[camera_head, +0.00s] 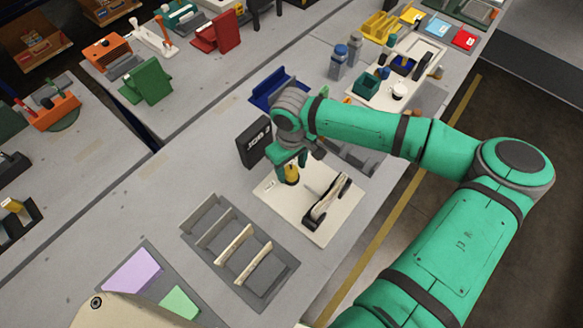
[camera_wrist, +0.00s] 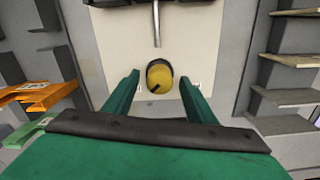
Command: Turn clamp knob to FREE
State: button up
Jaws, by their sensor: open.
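The clamp knob (camera_wrist: 160,74) is a yellow cap with a dark edge and a short dark mark pointing to the lower left in the wrist view. It stands on the cream plate (camera_wrist: 118,42) of the plotter, in line with a metal rod (camera_wrist: 157,22). In the head view the yellow knob (camera_head: 291,176) shows just below my gripper (camera_head: 290,163). My gripper (camera_wrist: 158,82) is open, with one green finger on each side of the knob and a visible gap on both sides. A small label beside the knob is too small to read.
A dark carriage bar (camera_head: 327,203) stands on the plate to the right of the knob. A black box marked JOB (camera_head: 254,143) stands close behind my gripper. A grey slotted rack (camera_head: 205,215) lies at the front left. Bare table shows left of the plate.

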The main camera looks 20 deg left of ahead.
jog(key=shift+f, duration=0.3)
jog(key=c, duration=1)
jog(key=shift+c, duration=0.2)
